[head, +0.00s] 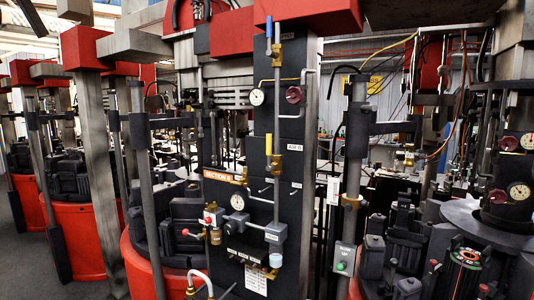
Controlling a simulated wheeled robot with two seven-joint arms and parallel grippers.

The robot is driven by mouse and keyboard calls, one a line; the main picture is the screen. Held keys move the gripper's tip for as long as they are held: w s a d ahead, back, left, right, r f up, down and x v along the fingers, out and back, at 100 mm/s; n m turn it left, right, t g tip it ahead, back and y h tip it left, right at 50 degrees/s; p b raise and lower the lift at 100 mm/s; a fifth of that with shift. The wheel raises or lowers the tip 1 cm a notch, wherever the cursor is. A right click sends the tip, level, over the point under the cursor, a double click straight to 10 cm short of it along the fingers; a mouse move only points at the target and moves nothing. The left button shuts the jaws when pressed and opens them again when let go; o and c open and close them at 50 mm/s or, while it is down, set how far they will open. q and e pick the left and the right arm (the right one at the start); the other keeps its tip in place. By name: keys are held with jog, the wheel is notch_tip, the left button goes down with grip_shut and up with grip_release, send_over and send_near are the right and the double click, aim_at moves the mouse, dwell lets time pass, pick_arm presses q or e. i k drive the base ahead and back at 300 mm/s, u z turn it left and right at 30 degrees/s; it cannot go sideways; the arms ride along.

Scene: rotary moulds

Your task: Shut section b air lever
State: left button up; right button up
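The orange SECTION B sign (222,176) is on the dark central column (285,120) in the head view. A small white label (292,150), hard to read, is on the column's right part. A yellow lever (268,145) stands upright beside a brass valve (276,165) on a vertical pipe. Higher up, a blue lever (268,27) stands upright beside another brass valve (276,52). I cannot tell from the lettering which of these is the air lever. Neither of my grippers is in view.
Gauges (238,201) and red-knobbed valves (210,220) sit low on the column. A red mould base (75,240) stands at the left and dark mould parts (400,250) at the right. A green-button box (343,258) is right of the column. Pipes stand out from its front.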

aim_at(269, 167)
jog(key=u, duration=0.55)
jog(key=k, duration=0.65)
jog(key=z, duration=0.3)
jog(key=i, duration=1.05)
jog(key=z, duration=0.1)
